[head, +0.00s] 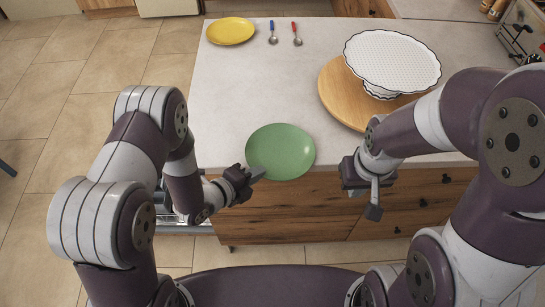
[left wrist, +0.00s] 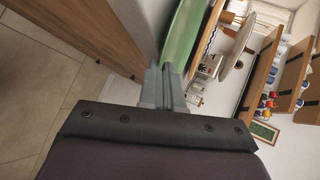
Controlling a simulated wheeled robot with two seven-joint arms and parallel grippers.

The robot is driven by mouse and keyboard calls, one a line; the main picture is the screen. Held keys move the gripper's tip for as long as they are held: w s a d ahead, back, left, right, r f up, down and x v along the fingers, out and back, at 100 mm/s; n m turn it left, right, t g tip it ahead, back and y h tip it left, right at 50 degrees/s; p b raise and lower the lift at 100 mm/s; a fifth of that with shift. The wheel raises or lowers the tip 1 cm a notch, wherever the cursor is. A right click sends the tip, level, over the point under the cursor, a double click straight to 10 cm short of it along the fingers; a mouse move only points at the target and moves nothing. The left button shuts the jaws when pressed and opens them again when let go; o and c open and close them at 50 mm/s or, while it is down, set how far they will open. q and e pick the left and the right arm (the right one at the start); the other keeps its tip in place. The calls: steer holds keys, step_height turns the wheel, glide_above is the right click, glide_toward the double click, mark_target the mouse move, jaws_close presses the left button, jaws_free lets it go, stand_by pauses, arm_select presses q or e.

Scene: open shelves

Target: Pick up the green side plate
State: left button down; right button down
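The green side plate (head: 281,150) lies at the counter's front edge in the head view. In the left wrist view the green plate (left wrist: 184,34) appears edge-on, running up from my fingertips. My left gripper (head: 258,173) is at the plate's near left rim. In the left wrist view my left gripper (left wrist: 164,82) has its fingers close together with the rim between them. The fingertips hide that bit of rim. My right gripper (head: 366,200) hangs in front of the counter, right of the plate, apart from it, empty, with its fingers spread.
A yellow plate (head: 231,31), a blue-handled spoon (head: 273,38) and a red-handled spoon (head: 297,39) lie at the counter's back. A white cake stand (head: 393,60) stands on a round wooden board (head: 343,97) at right. The counter (head: 235,90) is clear behind the green plate.

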arm_select(q)
steer(key=shift+r, duration=0.1)
steer(key=s+d+r+b, duration=0.1)
steer(key=s+d+r, duration=0.6)
steer(key=s+r, duration=0.2)
steer(key=shift+s+r, duration=0.2)
steer(key=shift+r, duration=0.75)
steer(key=shift+w+a, duration=0.1)
